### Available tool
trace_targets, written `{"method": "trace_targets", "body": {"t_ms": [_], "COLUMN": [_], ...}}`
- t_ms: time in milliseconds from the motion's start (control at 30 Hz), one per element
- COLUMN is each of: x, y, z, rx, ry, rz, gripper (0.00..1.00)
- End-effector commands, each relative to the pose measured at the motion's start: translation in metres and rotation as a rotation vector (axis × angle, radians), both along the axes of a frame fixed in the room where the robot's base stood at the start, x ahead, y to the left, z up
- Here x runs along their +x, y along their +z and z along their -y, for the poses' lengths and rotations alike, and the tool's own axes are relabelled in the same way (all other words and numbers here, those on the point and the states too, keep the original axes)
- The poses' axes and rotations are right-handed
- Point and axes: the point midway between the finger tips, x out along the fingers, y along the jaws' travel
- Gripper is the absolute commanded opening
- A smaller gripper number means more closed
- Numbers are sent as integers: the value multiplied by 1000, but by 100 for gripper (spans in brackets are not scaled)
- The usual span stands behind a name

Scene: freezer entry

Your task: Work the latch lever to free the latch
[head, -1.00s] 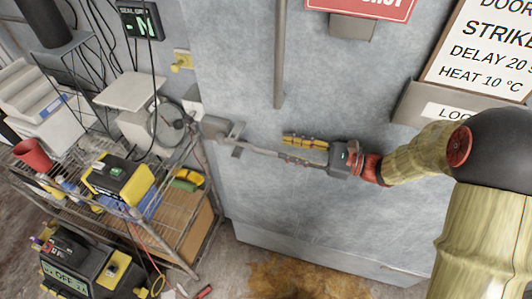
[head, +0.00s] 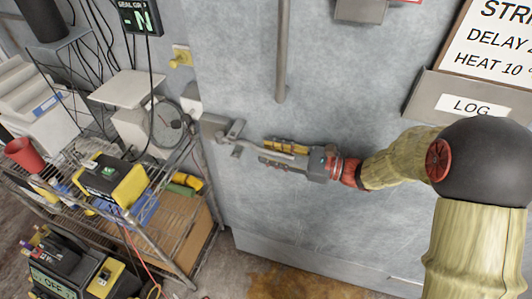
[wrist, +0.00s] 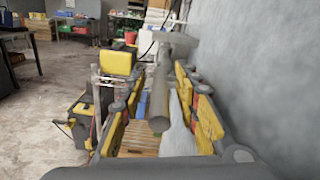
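The latch lever (head: 262,145) is a grey bar. It runs from its mount (head: 228,135) at the door's left edge to the right, sloping slightly down. My gripper (head: 272,150) is around the lever's outer part, with yellow-padded fingers. In the wrist view, the lever (wrist: 161,95) runs lengthwise between the two fingers of my gripper (wrist: 158,92). The fingers are apart, with visible gaps between them and the lever. The lever's tip by my palm is partly hidden in the head view.
The grey freezer door (head: 330,90) lies close behind my gripper. A vertical pipe handle (head: 282,50) is above the lever. A wire cart (head: 185,215) with tools stands to the left. A log holder (head: 460,103) is on the door at the right.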

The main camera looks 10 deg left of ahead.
Motion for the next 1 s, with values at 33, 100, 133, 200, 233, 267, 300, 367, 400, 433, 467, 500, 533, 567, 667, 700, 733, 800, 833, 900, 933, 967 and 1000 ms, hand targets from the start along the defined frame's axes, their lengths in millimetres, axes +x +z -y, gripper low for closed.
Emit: {"method": "trace_targets", "body": {"t_ms": [33,100,133,200,233,267,300,367,400,433,467,500,533,567,667,700,733,800,833,900,933,967,1000], "x": [0,0,0,1,1,1,1,1,1,1,1,1,1,1,1,1,1,1,1,1,1,1,1], "y": [0,0,0,0,0,0,0,0,0,0,0,0,0,0,0,0,0,0,0,0,0,0,0], "z": [-6,-11,-13,-15,-16,-16,-16,-16,-16,-16,-16,-16,-16,-16,-16,-16,-16,-16,-16,-16,-16,-16,-16], "rx": [1,1,1,0,0,0,0,0,0,0,0,0,0,0,0,0,0,0,0,0,0,0,0], "ry": [2,2,1,0,0,-1,-1,-1,-1,-1,-1,-1,-1,-1,-1,-1,-1,-1,-1,-1,-1,-1,-1], "rz": [0,0,0,-1,-1,-1,-1,-1,-1,-1,-1,-1,-1,-1,-1,-1,-1,-1,-1,-1,-1,-1,-1], "gripper": [32,32,32,32,32,32,32,32,32,32,32,29,28,26,20,18,16,12,11,7,5,3,1]}}
